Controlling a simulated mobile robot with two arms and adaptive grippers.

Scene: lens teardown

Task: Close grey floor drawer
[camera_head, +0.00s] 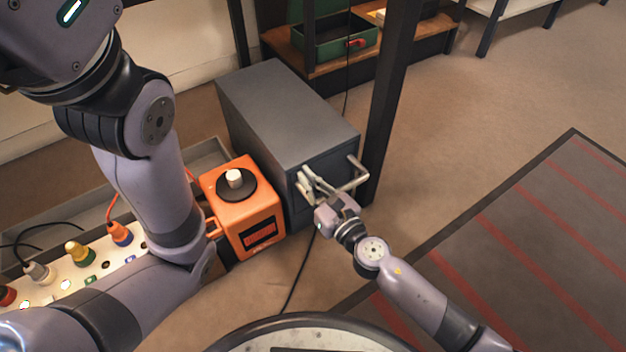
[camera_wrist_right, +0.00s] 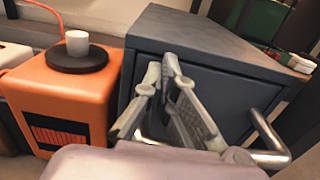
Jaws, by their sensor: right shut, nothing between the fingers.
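The grey floor drawer unit (camera_head: 285,112) stands on the floor in the middle of the head view, its front facing the lower right. A metal bar handle (camera_head: 356,176) sticks out from its front. The unit also fills the upper middle of the right wrist view (camera_wrist_right: 215,50), with the handle (camera_wrist_right: 268,140) at lower right. The drawer front looks flush or nearly so with the body. My right gripper (camera_head: 304,179) is shut and empty, its fingertips at the drawer front, left of the handle's right end. Whether they touch the front I cannot tell. My left gripper is out of view.
An orange box (camera_head: 218,190) with a black disc and white knob stands close against the unit's left side. A power strip (camera_head: 70,277) with several plugs lies at lower left. A dark post (camera_head: 392,90) rises right of the unit. A striped mat (camera_head: 530,230) covers open floor at right.

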